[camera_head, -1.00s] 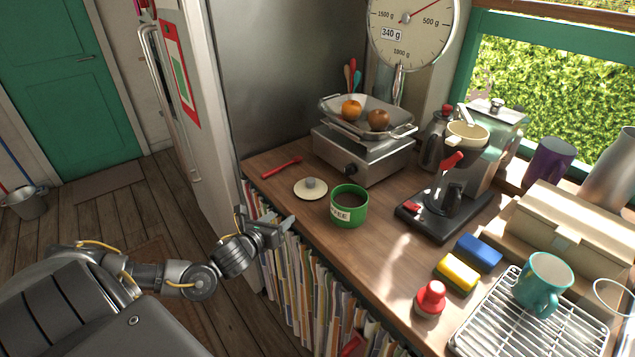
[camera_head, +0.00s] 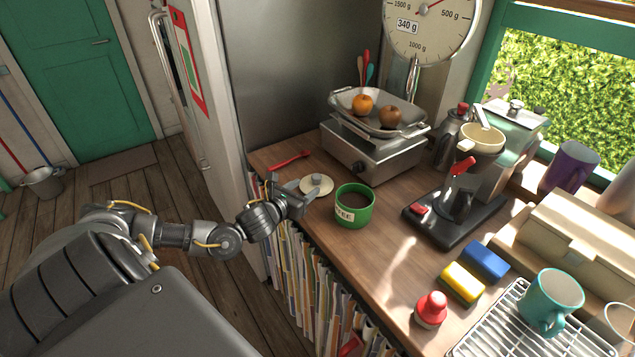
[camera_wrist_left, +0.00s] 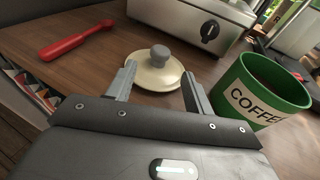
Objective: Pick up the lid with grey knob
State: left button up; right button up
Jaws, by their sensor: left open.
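The lid (camera_head: 310,187) is a small cream disc with a grey knob. It lies flat on the wooden counter, left of the green coffee tin (camera_head: 353,208). My left gripper (camera_head: 302,190) is at the lid's near side, and its fingers overlap the lid in the head view. In the left wrist view the lid (camera_wrist_left: 152,77) lies just ahead of the open fingers of my left gripper (camera_wrist_left: 158,88), with the knob between their lines. Nothing is held. I cannot tell whether a finger touches the lid. My right gripper is not in view.
A red utensil (camera_head: 290,160) lies behind the lid. The steel scale (camera_head: 365,153) with fruit in its pan stands behind. The green tin (camera_wrist_left: 255,95) stands close to the right finger. A black-based machine (camera_head: 455,215) stands farther right. Counter around the lid is otherwise clear.

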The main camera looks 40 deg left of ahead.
aim_at(314, 180)
pick_arm(q)
jog(key=shift+r, duration=0.15)
jog(key=p+x, duration=0.2)
jog(key=x, duration=0.3)
jog(key=shift+p, duration=0.3)
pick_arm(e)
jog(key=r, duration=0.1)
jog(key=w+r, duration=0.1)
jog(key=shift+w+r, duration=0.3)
